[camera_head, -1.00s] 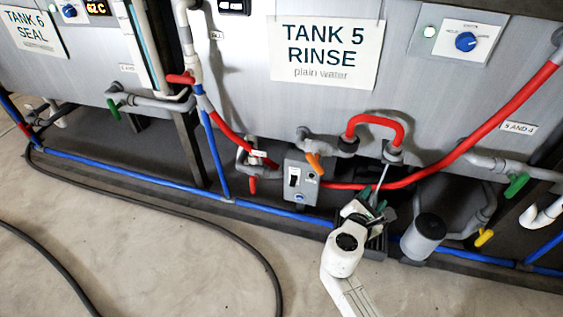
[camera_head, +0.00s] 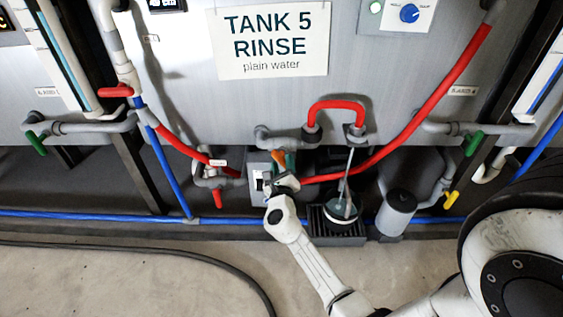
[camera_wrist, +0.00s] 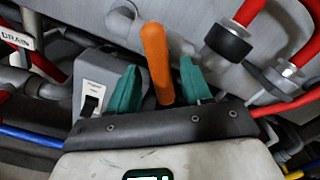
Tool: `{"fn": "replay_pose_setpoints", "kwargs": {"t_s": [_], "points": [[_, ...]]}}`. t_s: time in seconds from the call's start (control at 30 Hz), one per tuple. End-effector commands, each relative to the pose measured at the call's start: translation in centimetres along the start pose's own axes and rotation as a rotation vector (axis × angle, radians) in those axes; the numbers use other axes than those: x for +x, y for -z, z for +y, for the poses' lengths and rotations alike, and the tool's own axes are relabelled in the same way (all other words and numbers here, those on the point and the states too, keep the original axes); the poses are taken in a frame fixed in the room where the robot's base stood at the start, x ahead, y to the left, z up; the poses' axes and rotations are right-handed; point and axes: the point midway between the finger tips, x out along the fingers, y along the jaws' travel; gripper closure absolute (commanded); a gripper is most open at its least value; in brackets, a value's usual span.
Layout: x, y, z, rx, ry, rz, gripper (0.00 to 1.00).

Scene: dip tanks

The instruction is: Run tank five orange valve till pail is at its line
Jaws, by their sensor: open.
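The Tank 5 orange valve handle (camera_head: 279,158) is at the front of the tank, beside a grey switch box. In the wrist view the orange handle (camera_wrist: 158,62) stands between the two teal fingers of my gripper (camera_wrist: 160,88). The fingers are apart, with a gap on each side of the handle. In the head view my gripper (camera_head: 286,170) partly hides the valve. The pail (camera_head: 343,228) sits on a black grate below a grey outlet. A thin pale streak runs from the outlet down to the pail; I cannot tell if it is water. The pail's line is too small to see.
The grey switch box (camera_head: 259,178) stands left of the valve. Red hoses (camera_head: 425,110) curve across the tank front. A grey canister (camera_head: 396,213) stands right of the pail. A blue pipe (camera_head: 90,215) and a black hose (camera_head: 150,250) run along the floor.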

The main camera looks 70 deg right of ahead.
Motion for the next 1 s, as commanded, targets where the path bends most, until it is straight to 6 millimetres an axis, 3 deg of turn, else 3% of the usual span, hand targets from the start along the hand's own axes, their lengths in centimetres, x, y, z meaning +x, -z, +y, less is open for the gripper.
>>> {"fn": "replay_pose_setpoints", "kwargs": {"t_s": [0.23,0.63,1.0], "points": [[3.0,0.1,0.1,0.001,0.0,-0.001,0.51],[3.5,0.0,0.0,0.001,-0.001,0.0,0.52],[3.5,0.0,0.0,0.001,-0.001,0.0,0.87]]}}
